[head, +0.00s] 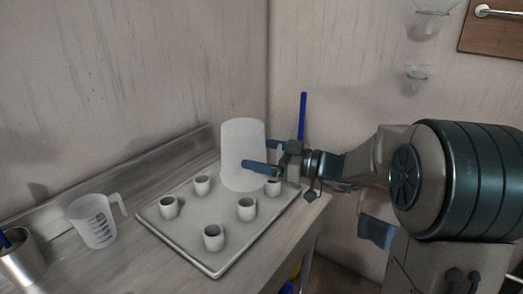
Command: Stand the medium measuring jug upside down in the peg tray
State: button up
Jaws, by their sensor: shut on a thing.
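A white translucent measuring jug (242,150) is upside down, its wide end facing down, over the back part of the peg tray (188,246). I take it for the medium jug; its size marking does not show. My gripper (262,157) is shut on this jug from its right side; the exact grip is partly hidden. The tray is grey with a raised rim and several short, cup-like white pegs (213,237). I cannot tell whether the jug's rim touches the tray or is just above it. It hides part of the tray behind it.
A smaller clear jug (93,224) with dark markings stands upright left of the tray. A metal container (20,262) with a blue item is at the far left. Walls rise behind the bench (125,267). A blue rod (302,117) stands behind my gripper.

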notch_tip(320, 180, down, 6)
dwell(0.5)
jog(key=shift+d+b, duration=0.15)
jog(key=shift+b, duration=0.9)
dwell(0.6)
jog(key=shift+f+b, duration=3)
jog(key=shift+b, duration=1.9)
jog(key=o, duration=0.9)
